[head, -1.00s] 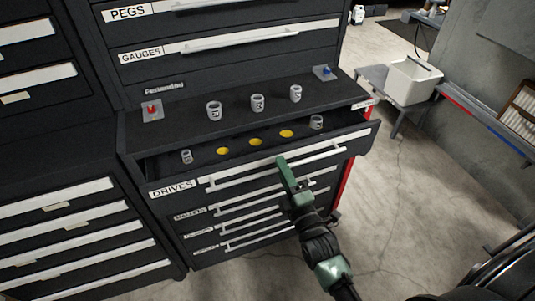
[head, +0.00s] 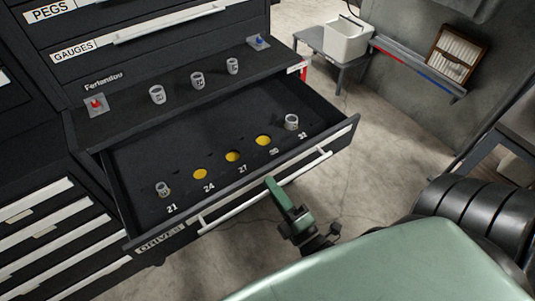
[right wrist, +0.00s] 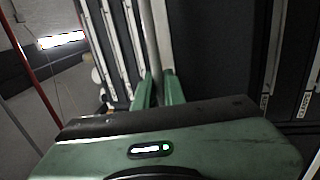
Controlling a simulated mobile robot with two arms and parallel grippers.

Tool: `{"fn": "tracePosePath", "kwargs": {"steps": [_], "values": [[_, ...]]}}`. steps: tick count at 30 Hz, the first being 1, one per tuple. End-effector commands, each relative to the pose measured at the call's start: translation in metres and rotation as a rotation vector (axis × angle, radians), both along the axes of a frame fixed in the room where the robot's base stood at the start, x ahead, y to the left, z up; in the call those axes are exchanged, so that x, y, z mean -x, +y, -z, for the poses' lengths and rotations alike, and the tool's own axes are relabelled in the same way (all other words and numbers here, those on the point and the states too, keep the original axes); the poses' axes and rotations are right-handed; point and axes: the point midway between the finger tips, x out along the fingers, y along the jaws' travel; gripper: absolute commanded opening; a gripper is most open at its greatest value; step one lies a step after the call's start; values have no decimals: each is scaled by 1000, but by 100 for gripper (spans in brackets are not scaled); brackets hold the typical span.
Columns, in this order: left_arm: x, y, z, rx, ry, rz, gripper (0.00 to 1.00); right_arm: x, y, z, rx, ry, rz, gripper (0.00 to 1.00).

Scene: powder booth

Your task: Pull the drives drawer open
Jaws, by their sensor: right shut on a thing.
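The drives drawer (head: 140,150) stands well out from the cabinet in the head view, its dark floor largely exposed. Its front carries a white bar handle (head: 235,209) and a partly legible label (head: 160,238). My right gripper (head: 272,184) is shut on this handle near its middle. In the right wrist view the green fingers (right wrist: 158,88) close around the pale bar (right wrist: 149,45). Inside the drawer a grey socket (head: 163,189) stands at 21 and another (head: 291,122) at the right end; three yellow round spots lie between them. My left gripper is not in view.
Three grey sockets (head: 197,80) stand on the cabinet ledge, between a red-knobbed plate (head: 95,103) and a blue-knobbed one (head: 258,41). A white bin (head: 347,42) stands on a grey stand at the back right. Concrete floor (head: 350,160) lies clear right of the drawer.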

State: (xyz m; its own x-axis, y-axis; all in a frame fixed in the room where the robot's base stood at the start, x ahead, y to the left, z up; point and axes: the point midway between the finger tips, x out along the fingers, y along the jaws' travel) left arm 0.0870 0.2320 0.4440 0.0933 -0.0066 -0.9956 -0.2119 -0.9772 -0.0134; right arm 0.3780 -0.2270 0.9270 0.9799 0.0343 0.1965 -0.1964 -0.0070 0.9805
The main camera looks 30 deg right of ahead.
Motion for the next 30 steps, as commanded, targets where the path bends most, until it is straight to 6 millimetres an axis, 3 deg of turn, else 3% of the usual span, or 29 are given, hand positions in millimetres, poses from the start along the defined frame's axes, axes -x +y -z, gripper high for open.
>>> {"fn": "tracePosePath", "kwargs": {"steps": [13, 15, 16, 26, 30], "values": [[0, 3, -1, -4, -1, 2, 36, 3, 0, 1, -1, 2, 1, 0], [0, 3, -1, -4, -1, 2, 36, 3, 0, 1, -1, 2, 1, 24], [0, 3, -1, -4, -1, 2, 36, 3, 0, 1, -1, 2, 1, 32], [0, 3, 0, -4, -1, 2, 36, 4, 0, 1, -1, 0, 1, 32], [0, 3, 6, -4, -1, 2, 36, 18, -1, 6, -1, 3, 2, 32]]}}
